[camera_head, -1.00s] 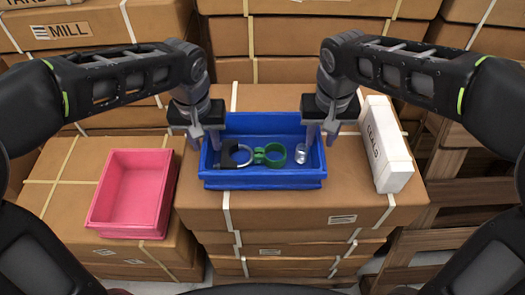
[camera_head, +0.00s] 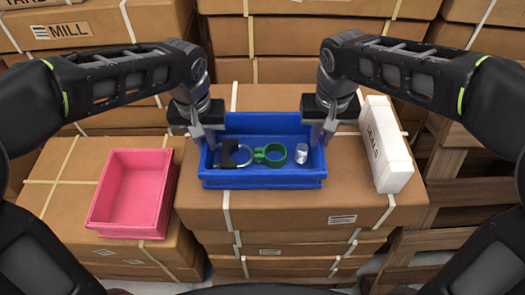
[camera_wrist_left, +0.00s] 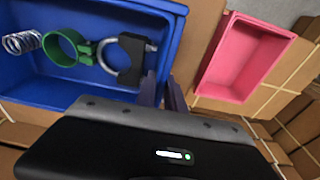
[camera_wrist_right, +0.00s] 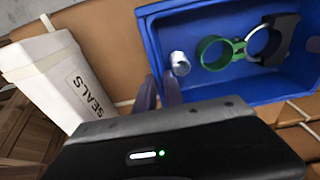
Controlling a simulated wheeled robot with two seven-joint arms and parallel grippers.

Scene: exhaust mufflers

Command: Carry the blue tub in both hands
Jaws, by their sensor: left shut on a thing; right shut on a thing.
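The blue tub (camera_head: 262,182) sits upright on the middle carton stack. It holds a black and silver U-shaped clamp (camera_head: 229,154), a green ring clamp (camera_head: 274,153) and a small silver coil (camera_head: 301,154). My left gripper (camera_head: 210,141) is shut on the tub's left wall. My right gripper (camera_head: 320,137) is shut on its right wall. The tub shows in the left wrist view (camera_wrist_left: 50,88) and the right wrist view (camera_wrist_right: 160,40), where each gripper's fingers straddle the wall. I cannot see clear space under the tub.
A pink tub (camera_head: 130,195), empty, sits on lower cartons to the left. A white box marked SEALS (camera_head: 388,150) stands close to the right of the blue tub. Stacked cartons (camera_head: 300,37) rise behind. Wooden pallets (camera_head: 440,215) are at the right.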

